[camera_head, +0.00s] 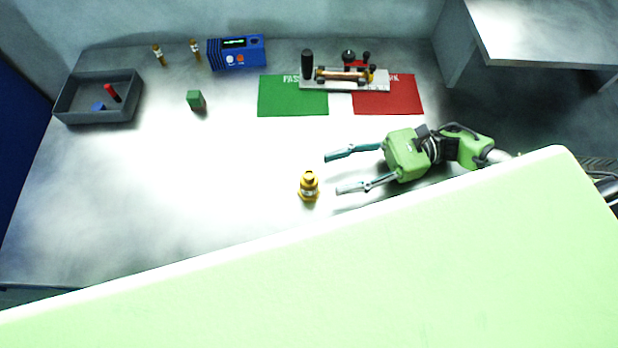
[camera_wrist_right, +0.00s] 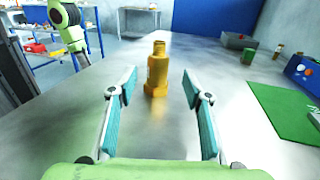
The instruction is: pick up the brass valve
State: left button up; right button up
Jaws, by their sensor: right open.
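The brass valve (camera_head: 309,187) stands upright on the bright metal table, a yellow-gold piece with a wide base and a narrower neck. It also shows in the right wrist view (camera_wrist_right: 157,68), ahead of the fingers and centred between them. My right gripper (camera_head: 338,171) is open and empty, just right of the valve, with its fingers pointing left toward it. Its two fingers also show in the right wrist view (camera_wrist_right: 157,90), spread wide with a gap before the valve. My left gripper is not seen in the head view; a green arm part (camera_wrist_right: 68,22) shows at upper left in the wrist view.
A grey tray (camera_head: 64,112), a green block (camera_head: 195,99), a blue device (camera_head: 237,61) and two small bottles stand at the back left. Green (camera_head: 292,103) and red (camera_head: 390,103) mats with a fixture (camera_head: 318,87) lie behind. A large pale green surface blocks the front.

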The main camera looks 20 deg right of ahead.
aim_at(317, 176)
jog(key=a+p, duration=0.2)
jog(key=a, duration=0.1)
jog(key=a+p, duration=0.1)
jog(key=a, duration=0.1)
jog(key=shift+s+a+r, duration=0.1)
jog(key=shift+a+r, duration=0.1)
jog(key=shift+r, duration=0.15)
jog(key=shift+a+f, duration=0.15)
jog(key=shift+a, duration=0.05)
grip_shut()
